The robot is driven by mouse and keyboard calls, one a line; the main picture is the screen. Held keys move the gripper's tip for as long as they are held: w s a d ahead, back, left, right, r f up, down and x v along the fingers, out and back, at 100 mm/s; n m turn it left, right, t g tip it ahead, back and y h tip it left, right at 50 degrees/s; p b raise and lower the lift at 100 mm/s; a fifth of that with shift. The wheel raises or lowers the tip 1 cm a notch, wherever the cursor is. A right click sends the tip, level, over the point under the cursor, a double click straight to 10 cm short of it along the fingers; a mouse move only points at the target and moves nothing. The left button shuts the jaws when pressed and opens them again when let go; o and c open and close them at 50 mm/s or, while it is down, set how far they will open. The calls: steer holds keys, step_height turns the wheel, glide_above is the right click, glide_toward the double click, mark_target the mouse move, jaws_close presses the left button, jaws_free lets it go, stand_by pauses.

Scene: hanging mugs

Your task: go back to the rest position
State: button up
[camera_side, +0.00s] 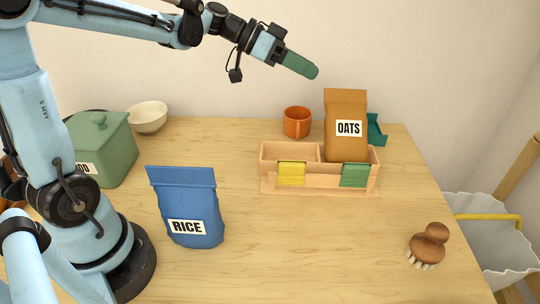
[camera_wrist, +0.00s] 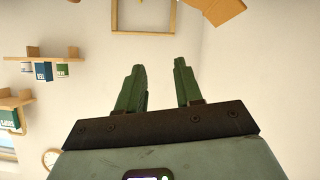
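My gripper (camera_side: 301,66) is raised in the air above the back of the table in the side view, pointing right and slightly down. In the wrist view its two green fingers (camera_wrist: 161,85) stand apart with nothing between them. It touches nothing. An orange mug (camera_side: 298,122) stands upright on the table behind the wooden box. A brown OATS bag (camera_side: 345,110) stands in the right part of the wooden box (camera_side: 268,180), which has a yellow and a green tag on its front.
A blue RICE bag (camera_side: 187,205) stands front left. A green lidded bin (camera_side: 105,150) and a white bowl (camera_side: 148,116) are back left. A brown brush (camera_side: 429,246) lies near the right edge. A white bin (camera_side: 492,232) stands beyond that edge. The table's front middle is clear.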

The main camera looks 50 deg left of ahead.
steer(key=s+f+n+y, duration=0.3)
steer(key=s+f+y, duration=0.1)
steer(key=s, duration=0.4)
steer(key=s+a+f+n+g+y, duration=0.1)
steer(key=s+f+n+y, duration=0.2)
steer(key=s, duration=0.6)
step_height(320, 180, down, 3)
steer(key=shift+s+a+r+n+y, duration=0.2)
steer(key=shift+s+a+n+y, duration=0.15)
steer(key=shift+y, duration=0.85)
steer(key=o, duration=1.1)
steer(key=shift+w, duration=0.1)
